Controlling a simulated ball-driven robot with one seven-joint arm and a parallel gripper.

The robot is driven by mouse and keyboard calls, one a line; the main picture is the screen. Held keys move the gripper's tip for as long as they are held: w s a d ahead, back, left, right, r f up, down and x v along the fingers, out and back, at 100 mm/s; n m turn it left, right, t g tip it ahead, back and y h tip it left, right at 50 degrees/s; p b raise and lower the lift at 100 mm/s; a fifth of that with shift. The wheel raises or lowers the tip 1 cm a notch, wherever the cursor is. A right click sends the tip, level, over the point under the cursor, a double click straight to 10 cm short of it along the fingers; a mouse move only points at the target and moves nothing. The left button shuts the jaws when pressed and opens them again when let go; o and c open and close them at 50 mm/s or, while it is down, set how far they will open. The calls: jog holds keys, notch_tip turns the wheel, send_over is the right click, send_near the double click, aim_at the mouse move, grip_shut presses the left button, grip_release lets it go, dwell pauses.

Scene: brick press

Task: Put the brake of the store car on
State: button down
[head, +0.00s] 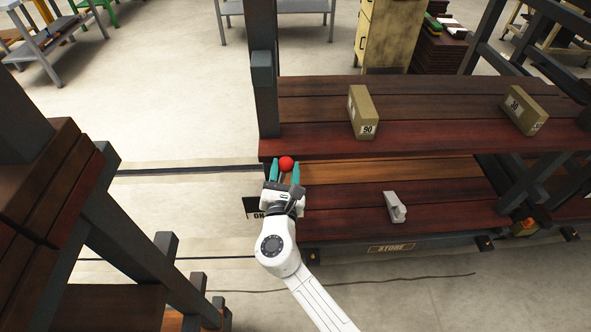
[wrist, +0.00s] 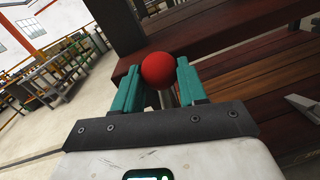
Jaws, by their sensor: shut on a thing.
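The store car (head: 430,238) is a dark frame with reddish-brown plank decks and a "STORE" plate (head: 391,248) on its lower front edge. A red ball knob (head: 287,163) stands at the car's left end, and it also shows in the wrist view (wrist: 158,70). My gripper (head: 285,172) is at that end, its teal fingers on either side of the lever's pale stem (wrist: 167,97), just under the knob. The fingers are shut on the lever. A dark plate reading "ON" (head: 256,213) shows just left of my gripper, partly covered by it.
Two boxes marked 90 (head: 363,112) and 30 (head: 524,110) stand on the upper deck. A grey-white bracket (head: 395,207) lies on the lower deck. A dark timber frame (head: 60,190) stands at the left. Floor between it and the car is open, with rails (head: 190,169).

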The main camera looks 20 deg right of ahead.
jog(key=w+a+f+n, duration=0.1)
jog(key=w+a+n, duration=0.2)
jog(key=a+n, duration=0.4)
jog(key=shift+w+a+t+b, duration=0.15)
jog(key=shift+a+t+b, duration=0.25)
jog(key=shift+a, duration=1.35)
jog(key=c, duration=0.7)
grip_release()
jog(key=shift+a+f, duration=0.1)
jog(key=shift+o, duration=0.4)
jog(key=v, duration=1)
jog(key=shift+s, duration=0.35)
